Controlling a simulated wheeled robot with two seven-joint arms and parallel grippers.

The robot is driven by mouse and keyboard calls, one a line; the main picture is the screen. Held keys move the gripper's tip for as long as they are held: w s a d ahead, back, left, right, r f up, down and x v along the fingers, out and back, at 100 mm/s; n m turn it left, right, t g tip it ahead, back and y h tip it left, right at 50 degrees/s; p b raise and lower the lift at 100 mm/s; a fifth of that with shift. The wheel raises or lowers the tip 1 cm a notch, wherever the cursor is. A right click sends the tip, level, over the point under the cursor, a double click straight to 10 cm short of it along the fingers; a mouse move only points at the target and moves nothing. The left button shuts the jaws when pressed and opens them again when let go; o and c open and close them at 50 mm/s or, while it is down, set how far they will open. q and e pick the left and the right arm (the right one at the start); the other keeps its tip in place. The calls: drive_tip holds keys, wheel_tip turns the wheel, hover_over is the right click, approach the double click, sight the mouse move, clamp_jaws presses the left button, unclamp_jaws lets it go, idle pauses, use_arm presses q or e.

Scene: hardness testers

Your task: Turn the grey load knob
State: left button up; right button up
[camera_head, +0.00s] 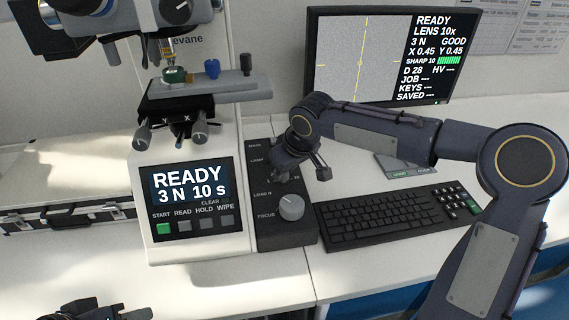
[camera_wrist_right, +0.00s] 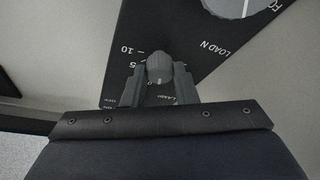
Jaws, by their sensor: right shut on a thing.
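The grey load knob (camera_wrist_right: 160,68) shows in the right wrist view, on the black control panel, with scale marks and the figures 5 and 10 beside it. My right gripper (camera_wrist_right: 159,88) is shut on this knob, one finger on each side. In the head view my right gripper (camera_head: 298,168) is over the upper part of the black panel (camera_head: 268,236) and hides most of the knob. The tester's screen (camera_head: 188,190) reads READY, 3 N, 10 s. My left gripper (camera_head: 105,312) is only partly in view at the bottom left edge; its fingers are unclear.
A larger light focus knob (camera_head: 291,207) stands on the same panel, nearer the front. A black keyboard (camera_head: 395,214) lies to the right, with a monitor (camera_head: 390,55) reading 3 N behind. The tester's stage (camera_head: 215,90) is at upper left. The table front is clear.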

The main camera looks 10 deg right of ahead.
drive_tip(key=n+p, duration=0.1)
drive_tip(key=n+y+p, duration=0.1)
drive_tip(key=shift+w+d+r+n+g, duration=0.1)
drive_tip(key=shift+r+n+g, duration=0.1)
drive_tip(key=shift+n+g, duration=0.15)
drive_tip(key=shift+f+n+p, duration=0.15)
drive_tip(key=shift+n+p, duration=0.6)
drive_tip(key=shift+p, duration=0.05)
drive_tip(key=shift+g, duration=0.25)
drive_tip(key=o, duration=1)
drive_tip(key=v, duration=0.7)
drive_tip(key=shift+d+r, duration=0.2)
drive_tip(key=shift+r, duration=0.1)
